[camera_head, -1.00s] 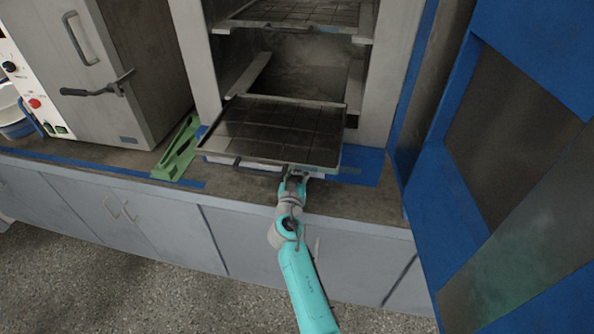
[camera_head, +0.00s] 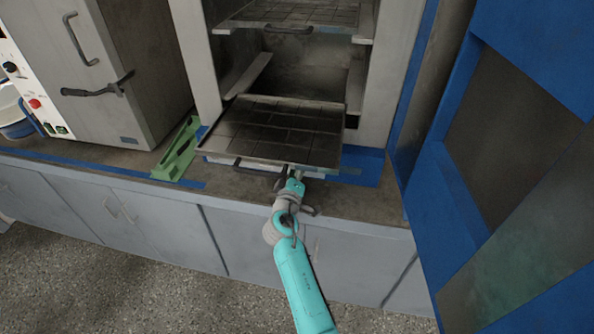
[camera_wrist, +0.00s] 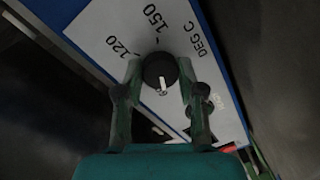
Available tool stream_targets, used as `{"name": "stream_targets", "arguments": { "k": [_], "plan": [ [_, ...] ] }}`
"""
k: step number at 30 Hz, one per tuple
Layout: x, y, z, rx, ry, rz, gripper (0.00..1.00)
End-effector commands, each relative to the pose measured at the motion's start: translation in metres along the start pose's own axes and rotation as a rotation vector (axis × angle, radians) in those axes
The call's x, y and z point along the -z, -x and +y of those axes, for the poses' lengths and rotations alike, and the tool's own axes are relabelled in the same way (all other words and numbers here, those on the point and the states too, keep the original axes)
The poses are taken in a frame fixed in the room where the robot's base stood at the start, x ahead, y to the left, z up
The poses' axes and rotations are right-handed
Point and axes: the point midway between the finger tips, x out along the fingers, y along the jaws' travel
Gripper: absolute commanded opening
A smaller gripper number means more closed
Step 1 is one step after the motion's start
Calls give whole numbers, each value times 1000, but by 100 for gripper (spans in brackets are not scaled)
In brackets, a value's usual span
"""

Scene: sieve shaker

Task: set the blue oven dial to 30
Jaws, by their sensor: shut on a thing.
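The oven dial (camera_wrist: 160,68) is a round black knob with a white pointer mark, on a white panel (camera_wrist: 92,35) printed "120", "150" and "DEG C". The pointer faces the bottom of the wrist view, away from the 150. My gripper (camera_wrist: 160,64) is shut on the dial, one finger on each side. In the head view my gripper (camera_head: 288,176) is at the panel under the pulled-out rack, and the dial itself is hidden.
The dark rack (camera_head: 270,132) juts out just above my gripper. The open blue door (camera_head: 430,190) stands to the right. A green object (camera_head: 178,152) lies on the counter at left, beside a grey oven (camera_head: 105,85) with a handle.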

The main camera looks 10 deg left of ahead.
Motion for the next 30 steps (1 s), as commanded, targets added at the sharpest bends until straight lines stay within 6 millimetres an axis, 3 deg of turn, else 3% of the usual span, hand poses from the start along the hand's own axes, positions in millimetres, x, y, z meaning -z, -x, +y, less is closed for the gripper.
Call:
{"name": "stream_targets", "arguments": {
  "k": [18, 30],
  "plan": [
    [2, 0, 0, -7, 575, -42, 4],
    [3, 0, -1, -11, 841, -60, 4]
  ]
}}
